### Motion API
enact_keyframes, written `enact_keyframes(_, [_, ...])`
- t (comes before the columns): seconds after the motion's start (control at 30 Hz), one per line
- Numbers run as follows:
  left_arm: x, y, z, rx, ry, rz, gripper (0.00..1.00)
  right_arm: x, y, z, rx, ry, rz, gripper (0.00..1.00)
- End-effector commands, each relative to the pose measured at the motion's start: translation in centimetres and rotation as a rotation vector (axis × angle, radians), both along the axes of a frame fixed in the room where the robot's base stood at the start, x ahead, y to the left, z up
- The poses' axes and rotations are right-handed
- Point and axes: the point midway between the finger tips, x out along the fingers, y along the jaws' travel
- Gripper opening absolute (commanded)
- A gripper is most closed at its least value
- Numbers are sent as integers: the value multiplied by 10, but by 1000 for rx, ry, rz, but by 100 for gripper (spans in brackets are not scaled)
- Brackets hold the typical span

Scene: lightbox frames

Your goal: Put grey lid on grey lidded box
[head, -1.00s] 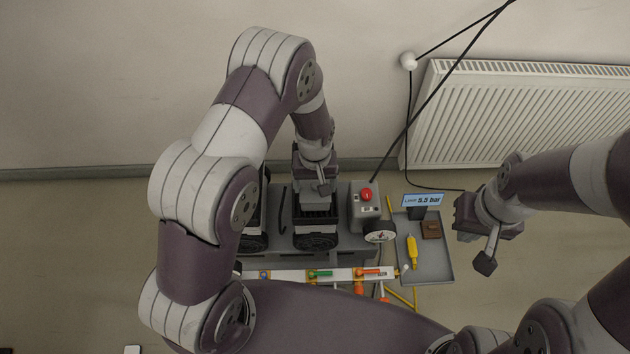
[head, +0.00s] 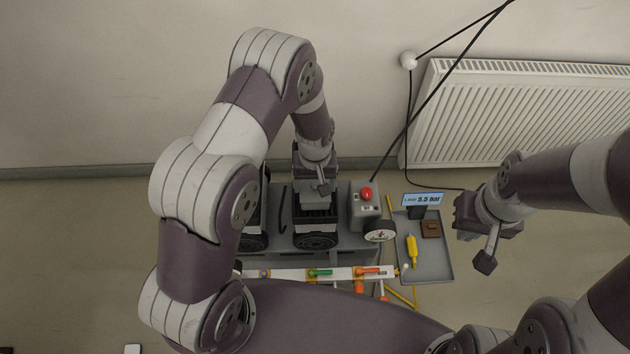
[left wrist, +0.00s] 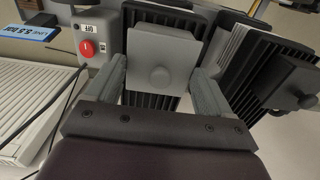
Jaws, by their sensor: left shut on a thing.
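A grey square lid with a round knob (left wrist: 160,62) lies between the two fingers of my left gripper (left wrist: 160,82) in the left wrist view. The gripper is shut on this lid, with a finger at each side. Behind the lid is a black finned body (left wrist: 150,100); I cannot tell whether the lid touches it. In the head view my left gripper (head: 317,188) is over the finned body (head: 315,222) on the grey bench, and the lid is hidden there. I cannot make out which part is the grey lidded box. My right gripper (head: 468,216) hangs at the right, apart from everything.
A control box with a red button (head: 366,194) stands just right of the finned body. Further right is a grey tray (head: 436,268) with a yellow tool (head: 412,250) and a brown block (head: 431,230). A dark knobbed part (left wrist: 290,85) is close by in the left wrist view.

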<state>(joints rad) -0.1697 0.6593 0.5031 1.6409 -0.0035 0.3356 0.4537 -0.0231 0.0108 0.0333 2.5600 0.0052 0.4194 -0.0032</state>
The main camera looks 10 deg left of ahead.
Motion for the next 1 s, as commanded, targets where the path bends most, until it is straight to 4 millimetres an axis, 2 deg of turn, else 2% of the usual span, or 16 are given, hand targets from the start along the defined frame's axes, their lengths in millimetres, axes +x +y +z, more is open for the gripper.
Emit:
enact_keyframes(0.47, [0, 0, 0, 0, 0, 0, 53, 0, 0, 2, 0, 0, 0, 0])
enact_keyframes(0.5, [0, 0, 0, 0, 0, 0, 85, 0, 0, 2, 0, 0, 0, 0])
enact_keyframes(0.53, [0, 0, 0, 0, 0, 0, 95, 0, 0, 2, 0, 0, 0, 0])
enact_keyframes(0.57, [0, 0, 0, 0, 0, 0, 100, 0, 0, 2, 0, 0, 0, 0])
enact_keyframes(1.0, [0, 0, 3, 0, 0, 0, 100, 0, 0, 5, 0, 0, 0, 0])
